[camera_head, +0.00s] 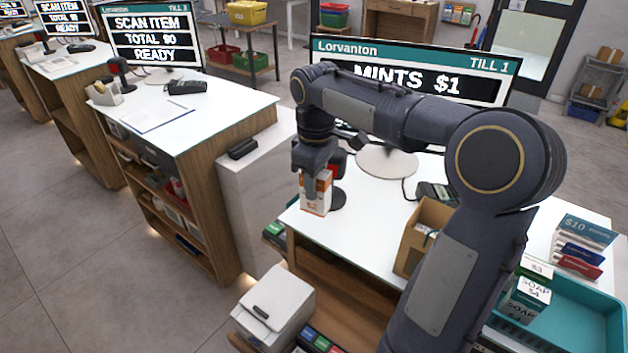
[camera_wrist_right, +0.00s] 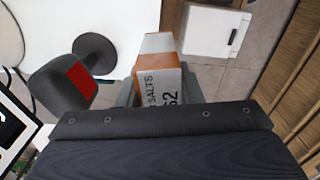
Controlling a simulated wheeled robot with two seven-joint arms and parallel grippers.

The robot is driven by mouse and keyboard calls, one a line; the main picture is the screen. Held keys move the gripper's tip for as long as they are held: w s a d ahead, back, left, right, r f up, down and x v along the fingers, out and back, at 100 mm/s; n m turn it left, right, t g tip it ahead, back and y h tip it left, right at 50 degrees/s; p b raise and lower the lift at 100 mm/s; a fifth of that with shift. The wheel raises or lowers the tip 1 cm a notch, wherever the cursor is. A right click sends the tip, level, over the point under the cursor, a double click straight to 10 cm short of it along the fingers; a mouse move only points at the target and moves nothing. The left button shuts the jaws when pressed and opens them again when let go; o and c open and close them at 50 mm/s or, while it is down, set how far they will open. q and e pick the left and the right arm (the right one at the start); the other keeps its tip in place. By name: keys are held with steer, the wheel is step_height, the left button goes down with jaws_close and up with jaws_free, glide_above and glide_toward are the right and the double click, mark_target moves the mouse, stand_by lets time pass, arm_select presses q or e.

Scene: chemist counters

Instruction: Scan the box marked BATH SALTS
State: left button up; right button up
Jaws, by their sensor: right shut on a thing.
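My right gripper (camera_head: 317,172) is shut on an orange and white box (camera_head: 316,194), held upright at the left part of the till counter. In the right wrist view the box (camera_wrist_right: 158,88) shows lettering reading "SALTS" and "$2"; the rest of the name is partly hidden. The scanner (camera_wrist_right: 72,82), dark with a red window on a round base, stands close beside the box in that view. In the head view the scanner (camera_head: 338,160) is mostly hidden behind the gripper. The till screen (camera_head: 410,75) reads "MINTS $1". My left gripper is not in view.
A teal tray (camera_head: 590,312) at the lower right holds soap boxes (camera_head: 526,298). A cardboard box (camera_head: 412,245) stands on the counter under my right arm. A stack of cards (camera_head: 580,250) is at the far right. A white printer (camera_head: 273,308) sits below the counter's left end.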

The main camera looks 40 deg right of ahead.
steer(key=shift+w+f, duration=0.1)
steer(key=shift+f, duration=0.5)
steer(key=r+p, duration=0.4)
steer(key=r, duration=0.1)
steer(key=r+p, duration=0.3)
steer(key=shift+s+a+r, duration=0.15)
steer(key=shift+s+a, duration=0.2)
steer(key=shift+s, duration=0.05)
steer(key=r, duration=0.4)
steer(key=shift+s+a+p, duration=0.2)
steer(key=shift+a+p, duration=0.1)
steer(key=shift+p, duration=0.05)
steer(key=s+d+m+b, duration=0.1)
steer(key=s+d, duration=0.7)
steer(key=s, duration=0.3)
steer(key=s+d+r+m, duration=0.1)
steer(key=s+d, duration=0.7)
steer(key=s, duration=0.4)
steer(key=shift+d+b, duration=0.25)
steer(key=shift+b, duration=0.1)
